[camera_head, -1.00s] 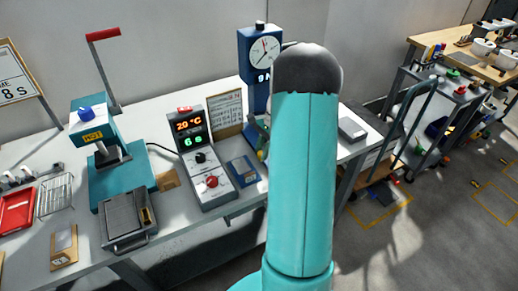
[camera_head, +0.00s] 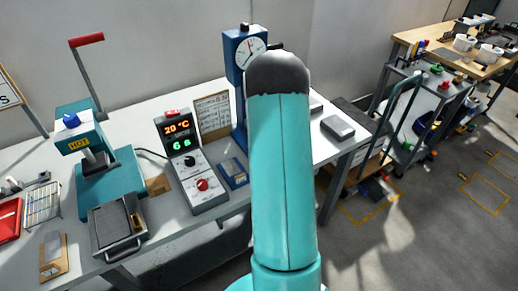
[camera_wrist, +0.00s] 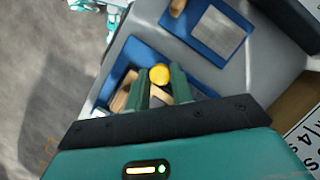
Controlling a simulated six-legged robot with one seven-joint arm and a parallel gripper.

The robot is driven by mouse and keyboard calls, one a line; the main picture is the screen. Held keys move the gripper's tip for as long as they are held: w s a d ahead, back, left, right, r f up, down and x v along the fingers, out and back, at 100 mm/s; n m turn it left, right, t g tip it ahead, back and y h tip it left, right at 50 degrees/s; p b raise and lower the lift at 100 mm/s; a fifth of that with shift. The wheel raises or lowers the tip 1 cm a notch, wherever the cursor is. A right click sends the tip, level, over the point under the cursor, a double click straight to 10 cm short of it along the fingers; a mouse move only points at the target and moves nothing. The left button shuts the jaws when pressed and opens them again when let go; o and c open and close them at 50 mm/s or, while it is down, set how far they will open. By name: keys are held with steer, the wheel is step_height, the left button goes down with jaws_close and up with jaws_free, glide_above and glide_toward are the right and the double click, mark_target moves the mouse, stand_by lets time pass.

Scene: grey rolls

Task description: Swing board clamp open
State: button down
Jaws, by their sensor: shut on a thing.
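In the wrist view my gripper (camera_wrist: 161,84) has its two green fingers closed around a yellow round knob (camera_wrist: 159,74), which I take to be the handle end of the board clamp. The knob shows at the fingertips. Around and below it is a blue fixture (camera_wrist: 130,53) with tan and pale pieces in it, partly covered by the fingers. The clamp's arm and hinge cannot be made out, so its angle is unclear. In the head view my teal arm hides the gripper, the knob and the clamp.
A blue tray with a grey plate (camera_wrist: 217,33) lies close to the fixture. In the head view a control box (camera_head: 190,165), a teal press (camera_head: 104,180) with a red-handled lever (camera_head: 86,40), and a blue dial stand (camera_head: 241,72) crowd the white bench. A trolley (camera_head: 430,105) stands right.

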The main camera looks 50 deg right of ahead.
stand_by(0.3)
steer(key=c, duration=1.2)
jaws_free()
steer(key=shift+c, duration=0.2)
steer(key=shift+r, duration=0.1)
steer(key=v, duration=1.3)
steer(key=shift+r, duration=0.3)
steer(key=shift+w+d, duration=0.1)
